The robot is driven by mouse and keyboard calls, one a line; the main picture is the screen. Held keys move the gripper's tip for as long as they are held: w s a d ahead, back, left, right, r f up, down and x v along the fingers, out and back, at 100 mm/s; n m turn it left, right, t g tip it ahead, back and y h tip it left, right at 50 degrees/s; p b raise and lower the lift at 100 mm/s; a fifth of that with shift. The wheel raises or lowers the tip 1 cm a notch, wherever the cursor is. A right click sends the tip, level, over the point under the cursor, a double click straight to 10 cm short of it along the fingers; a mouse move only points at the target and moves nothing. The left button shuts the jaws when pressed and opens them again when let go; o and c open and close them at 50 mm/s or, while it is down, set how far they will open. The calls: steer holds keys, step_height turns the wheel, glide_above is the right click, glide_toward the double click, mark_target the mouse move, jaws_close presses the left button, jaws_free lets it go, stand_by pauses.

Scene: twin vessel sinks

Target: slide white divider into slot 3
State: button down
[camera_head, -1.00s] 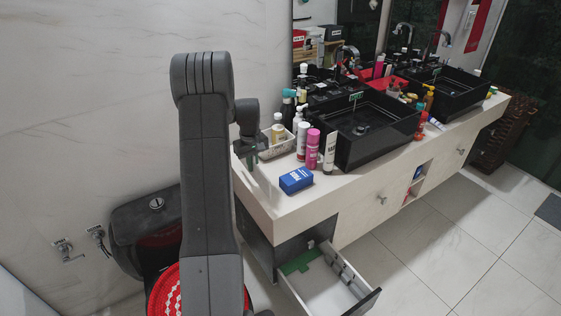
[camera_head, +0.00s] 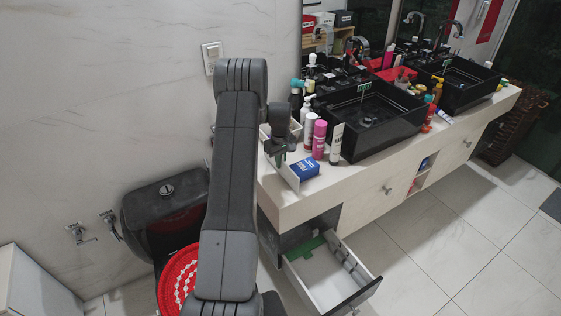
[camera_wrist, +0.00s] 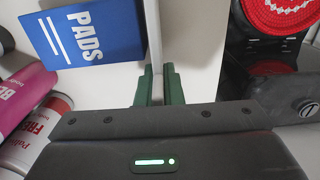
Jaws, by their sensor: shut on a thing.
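My gripper (camera_head: 278,158) is above the left end of the white counter. In the wrist view its green fingertips (camera_wrist: 158,86) are shut on the white divider (camera_wrist: 154,35), a thin upright panel reaching away from the fingers. The divider (camera_head: 289,177) also shows in the head view, beside the blue PADS box (camera_head: 304,169). The open drawer (camera_head: 312,291) is below the counter, with grey slot rails (camera_head: 350,264) along its right inner side. I cannot make out slot 3 at this size.
Pink and white bottles (camera_head: 319,138) and a white tube (camera_head: 336,142) stand close to the right of my gripper. A black vessel sink (camera_head: 395,135) is beyond them. A green piece (camera_head: 306,247) lies at the back of the drawer. A black toilet (camera_head: 165,205) stands at left.

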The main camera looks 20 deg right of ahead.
steer(key=shift+f, duration=0.35)
steer(key=shift+f, duration=0.25)
steer(key=c, duration=1.6)
jaws_free()
steer(key=shift+r, duration=0.1)
steer(key=shift+o, duration=0.2)
